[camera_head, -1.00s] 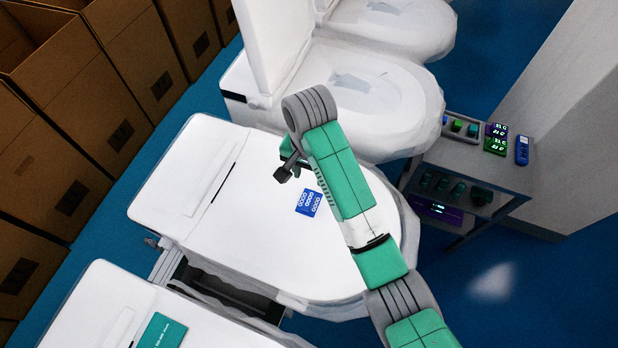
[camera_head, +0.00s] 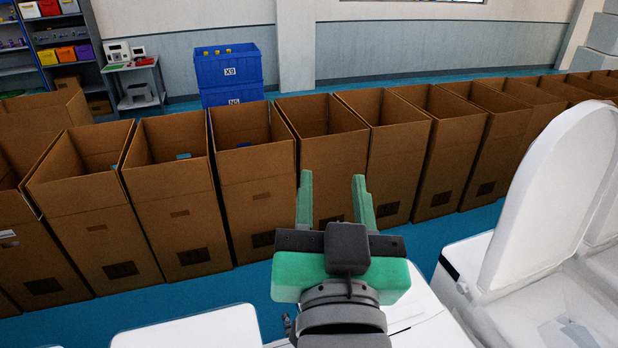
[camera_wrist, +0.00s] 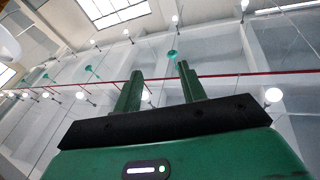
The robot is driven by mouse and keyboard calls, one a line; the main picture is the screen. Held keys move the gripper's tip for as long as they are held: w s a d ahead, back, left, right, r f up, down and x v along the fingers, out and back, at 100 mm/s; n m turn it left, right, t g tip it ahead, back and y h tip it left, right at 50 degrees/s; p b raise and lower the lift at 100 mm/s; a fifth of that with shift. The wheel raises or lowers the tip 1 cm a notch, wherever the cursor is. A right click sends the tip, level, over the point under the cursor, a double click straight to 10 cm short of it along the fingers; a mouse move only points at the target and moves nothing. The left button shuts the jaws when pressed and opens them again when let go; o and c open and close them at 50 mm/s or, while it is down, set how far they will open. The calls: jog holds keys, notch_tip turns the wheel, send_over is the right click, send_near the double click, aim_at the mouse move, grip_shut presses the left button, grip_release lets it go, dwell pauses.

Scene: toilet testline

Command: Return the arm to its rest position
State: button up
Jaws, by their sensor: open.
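My gripper (camera_head: 334,190) is in the lower middle of the head view, its two green fingers apart and pointing up, with nothing between them. Behind it stands the row of cardboard boxes, and it looks to be above or near the white toilet at the bottom; the exact gap cannot be told. In the wrist view my gripper (camera_wrist: 160,85) also shows open and empty, with ceiling and lamps beyond it.
Open cardboard boxes (camera_head: 255,190) stand in a long row across the middle. A toilet with a raised lid (camera_head: 545,200) is at the right. Blue crates (camera_head: 228,72) and a shelf (camera_head: 65,45) are behind. A strip of blue floor (camera_head: 225,290) shows in front of the boxes.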

jog(key=s+a+r+n+t, duration=0.2)
jog(key=s+a+r+t, duration=0.2)
jog(key=s+r, duration=0.45)
notch_tip(320, 180, up, 8)
jog(key=y+p, duration=0.1)
jog(key=p, duration=0.6)
jog(key=shift+s+f+p, duration=0.25)
jog(key=shift+s+p, duration=0.05)
